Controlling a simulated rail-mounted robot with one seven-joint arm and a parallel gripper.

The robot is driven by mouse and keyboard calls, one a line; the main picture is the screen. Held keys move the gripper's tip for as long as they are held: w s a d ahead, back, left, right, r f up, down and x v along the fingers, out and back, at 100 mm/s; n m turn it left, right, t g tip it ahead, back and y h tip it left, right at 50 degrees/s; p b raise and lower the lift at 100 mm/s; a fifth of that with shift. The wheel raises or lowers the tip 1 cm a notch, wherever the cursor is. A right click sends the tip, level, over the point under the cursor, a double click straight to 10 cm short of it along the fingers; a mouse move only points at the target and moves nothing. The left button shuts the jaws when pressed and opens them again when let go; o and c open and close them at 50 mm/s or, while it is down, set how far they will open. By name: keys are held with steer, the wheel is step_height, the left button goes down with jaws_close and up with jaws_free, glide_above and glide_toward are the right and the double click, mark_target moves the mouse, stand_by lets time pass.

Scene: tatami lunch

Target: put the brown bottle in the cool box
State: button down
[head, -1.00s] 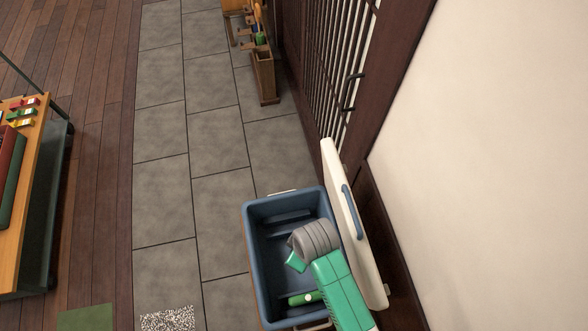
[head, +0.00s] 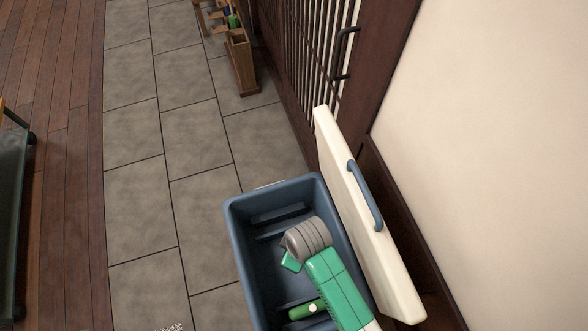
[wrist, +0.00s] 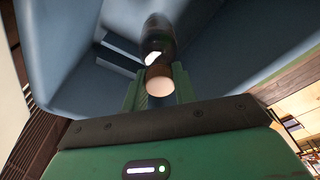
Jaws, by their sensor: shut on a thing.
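The cool box (head: 240,222) is a blue open tub in the lower middle of the head view. Its white lid (head: 352,205) stands raised along the right side. My green and grey arm reaches over the right part of the tub, and my gripper is largely hidden there. In the wrist view, my gripper (wrist: 159,78) is shut on the dark brown bottle (wrist: 155,42), holding it by its pale-capped end. The bottle points away from my gripper, with the blue inner walls around it. The bottle is hidden in the head view; whether it touches the floor of the tub is unclear.
A wooden rack (head: 240,62) stands by the slatted door (head: 300,60) at the top. A white wall is at right, close behind the lid. A dark cart edge (head: 12,200) shows at far left.

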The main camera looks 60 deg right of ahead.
step_height(320, 180, down, 10)
steer(key=b, duration=0.4)
steer(key=shift+r, duration=0.1)
steer(key=c, duration=1.1)
jaws_free()
steer(key=r+p, duration=0.1)
steer(key=r, duration=0.3)
steer(key=s+r+p, duration=0.1)
steer(key=r+p, duration=0.1)
steer(key=r, duration=0.2)
steer(key=r+p, duration=0.1)
steer(key=r, duration=0.3)
steer(key=shift+s+p, duration=0.3)
steer(key=shift+s, duration=0.1)
steer(key=shift+f, duration=0.1)
